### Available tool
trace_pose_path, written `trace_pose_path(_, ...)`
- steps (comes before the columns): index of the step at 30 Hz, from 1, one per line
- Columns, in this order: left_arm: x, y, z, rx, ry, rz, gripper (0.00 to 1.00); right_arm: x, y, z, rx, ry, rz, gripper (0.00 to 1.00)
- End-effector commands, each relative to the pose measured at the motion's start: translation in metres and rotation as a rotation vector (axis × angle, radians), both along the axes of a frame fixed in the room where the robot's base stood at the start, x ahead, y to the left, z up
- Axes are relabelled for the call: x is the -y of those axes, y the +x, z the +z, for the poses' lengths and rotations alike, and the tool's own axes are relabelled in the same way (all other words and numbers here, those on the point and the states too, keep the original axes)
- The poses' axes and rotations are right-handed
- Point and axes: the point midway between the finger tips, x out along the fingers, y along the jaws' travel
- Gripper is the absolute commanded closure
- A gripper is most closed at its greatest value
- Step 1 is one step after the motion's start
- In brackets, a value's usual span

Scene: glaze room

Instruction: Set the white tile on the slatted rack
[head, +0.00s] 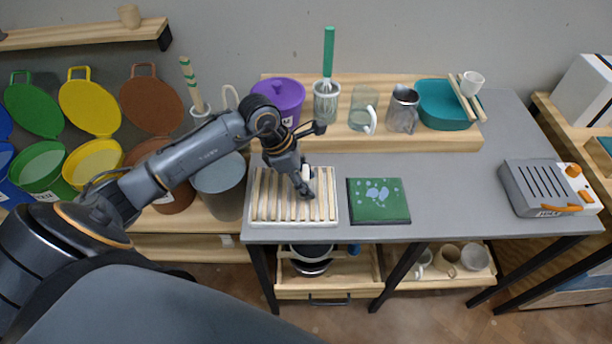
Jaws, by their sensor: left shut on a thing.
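The slatted rack (262,212), with pale wooden slats in a white frame, lies on the grey table near its front left edge. My left gripper (306,187) points down over the right half of the rack. It is shut on the white tile (307,172), of which only a small pale part shows between the dark fingers. The gripper hides the rest of the tile. I cannot tell whether the tile touches the slats. My right gripper is not in view.
A green speckled board (378,201) lies just right of the rack. A raised wooden shelf behind holds a purple pot (279,97), a glass jar (327,101), a metal pitcher (402,110) and a teal basin (444,107). A grey slotted device (545,187) stands right; the table between is clear.

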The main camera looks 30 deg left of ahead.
Motion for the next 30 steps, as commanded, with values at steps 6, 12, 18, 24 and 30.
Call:
trace_pose_path(6,0.0,0.001,0.0,0.004,0.0,0.0,0.89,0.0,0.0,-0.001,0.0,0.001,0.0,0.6)
trace_pose_path(12,0.0,0.0,-0.003,0.002,0.0,0.0,0.39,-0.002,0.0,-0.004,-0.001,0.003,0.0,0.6)
trace_pose_path(18,0.0,0.001,-0.002,0.002,0.0,0.0,0.31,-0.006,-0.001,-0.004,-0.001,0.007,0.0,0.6)
trace_pose_path(24,0.0,0.001,0.0,0.002,0.0,0.001,0.31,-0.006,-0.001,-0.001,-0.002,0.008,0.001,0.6)
trace_pose_path(30,-0.01,-0.003,0.022,0.006,0.005,0.001,0.31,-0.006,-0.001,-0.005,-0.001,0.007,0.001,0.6)
